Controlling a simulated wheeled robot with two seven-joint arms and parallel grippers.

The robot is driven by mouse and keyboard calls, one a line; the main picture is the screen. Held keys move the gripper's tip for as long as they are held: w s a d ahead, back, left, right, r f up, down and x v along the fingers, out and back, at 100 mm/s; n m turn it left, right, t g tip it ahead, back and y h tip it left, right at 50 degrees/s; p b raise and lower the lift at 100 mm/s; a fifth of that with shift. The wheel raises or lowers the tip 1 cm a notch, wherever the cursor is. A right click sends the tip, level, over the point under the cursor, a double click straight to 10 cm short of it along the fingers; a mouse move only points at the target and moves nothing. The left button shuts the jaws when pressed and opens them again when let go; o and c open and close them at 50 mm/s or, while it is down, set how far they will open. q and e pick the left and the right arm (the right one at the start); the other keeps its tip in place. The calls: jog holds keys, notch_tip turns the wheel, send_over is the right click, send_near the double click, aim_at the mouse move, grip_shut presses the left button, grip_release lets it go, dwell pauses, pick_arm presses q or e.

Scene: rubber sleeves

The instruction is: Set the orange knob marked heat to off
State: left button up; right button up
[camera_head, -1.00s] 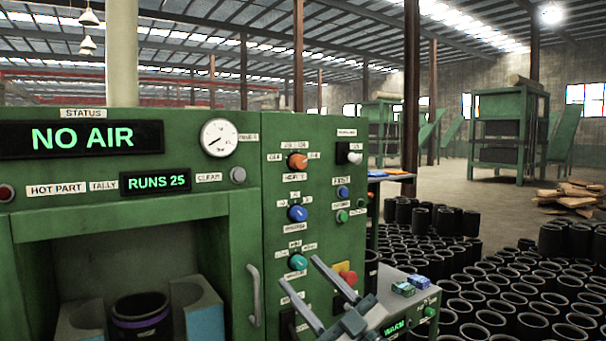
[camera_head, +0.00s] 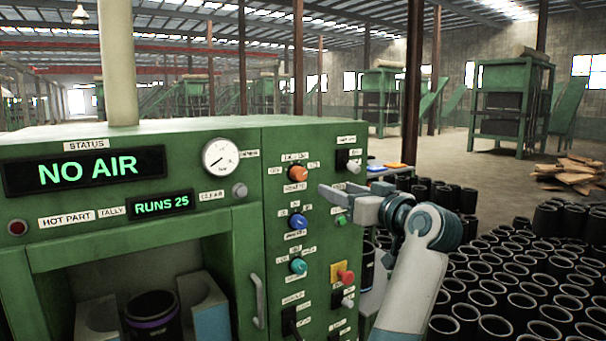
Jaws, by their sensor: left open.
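The orange knob (camera_head: 299,173) sits on the upper part of the green control panel (camera_head: 275,215), with small labels around it too tiny to read. I cannot tell which label it points at. My left gripper (camera_head: 328,192) is open and empty, to the right of and slightly below the orange knob, in front of the panel and apart from the knob. Its fingers point left. Its grey arm comes up from the lower right. My right gripper is not in view.
Below are a blue knob (camera_head: 298,222), a teal knob (camera_head: 298,266) and a red button (camera_head: 346,277). A switch (camera_head: 353,167) is at the panel's upper right. The status display (camera_head: 85,170) reads NO AIR. Many black sleeves (camera_head: 500,285) cover the floor at right.

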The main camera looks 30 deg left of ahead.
pick_arm(q)
jog(key=shift+a, duration=0.1)
jog(key=p, duration=0.6)
send_near(301, 174)
jog(key=x, duration=0.8)
jog(key=shift+r, duration=0.1)
jog(key=shift+w+a+p, duration=0.35)
jog(key=shift+a, duration=0.15)
jog(key=c, duration=1)
